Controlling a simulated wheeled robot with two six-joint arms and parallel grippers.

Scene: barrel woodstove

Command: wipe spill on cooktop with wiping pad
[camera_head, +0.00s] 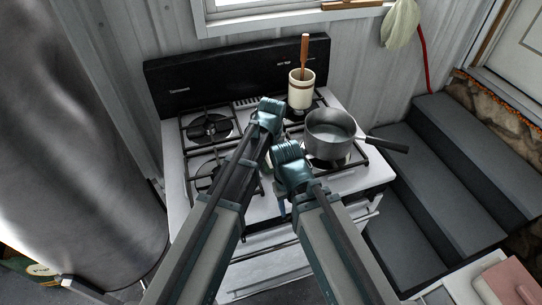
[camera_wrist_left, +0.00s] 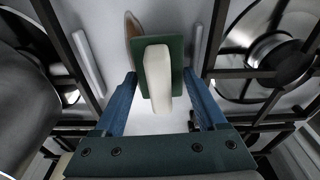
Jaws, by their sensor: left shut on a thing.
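The wiping pad, a green plate with a cream block handle (camera_wrist_left: 158,80), is in the left wrist view. My left gripper (camera_wrist_left: 160,88) is shut on its handle, low over the white cooktop. The spill (camera_wrist_left: 134,28) is a brownish patch partly showing beside the pad's upper left; the pad may hide more of it. The cooktop (camera_head: 258,205) is the white stove top with black grates. In the head view my left wrist (camera_head: 268,118) hangs over the middle of the stove and hides its fingers.
A grey saucepan (camera_head: 332,143) stands on the right grate with its handle pointing right. A cream crock (camera_head: 301,92) with a wooden utensil stands at the back right. Burner grates (camera_head: 208,126) flank the central strip. Dark steps (camera_head: 455,175) rise to the right of the stove.

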